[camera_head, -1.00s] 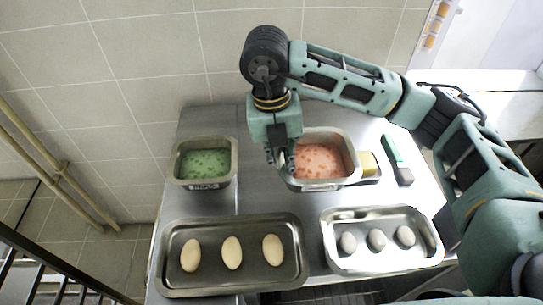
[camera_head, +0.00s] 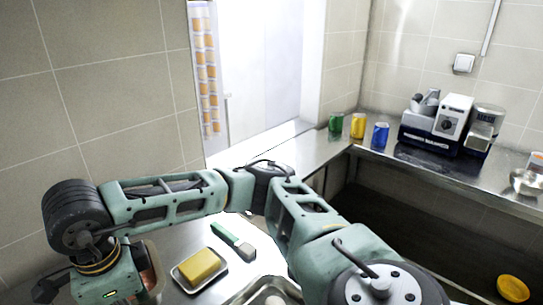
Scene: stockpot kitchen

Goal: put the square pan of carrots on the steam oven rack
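The square pan (camera_head: 153,268) shows only as a metal edge with a bit of orange at the lower left of the head view, mostly hidden behind my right gripper and cut off by the frame. My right gripper (camera_head: 48,291) is at the lower left corner, pointing down beside the pan. One dark finger shows, and the lower part is out of frame, so whether it grips the rim is not visible. My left gripper is not in view. No steam oven rack is in view.
A metal tray (camera_head: 262,289) shows at the bottom. Cans (camera_head: 357,126) and a dark-based machine (camera_head: 446,126) stand on the far counter. A yellow bowl (camera_head: 513,288) is low right.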

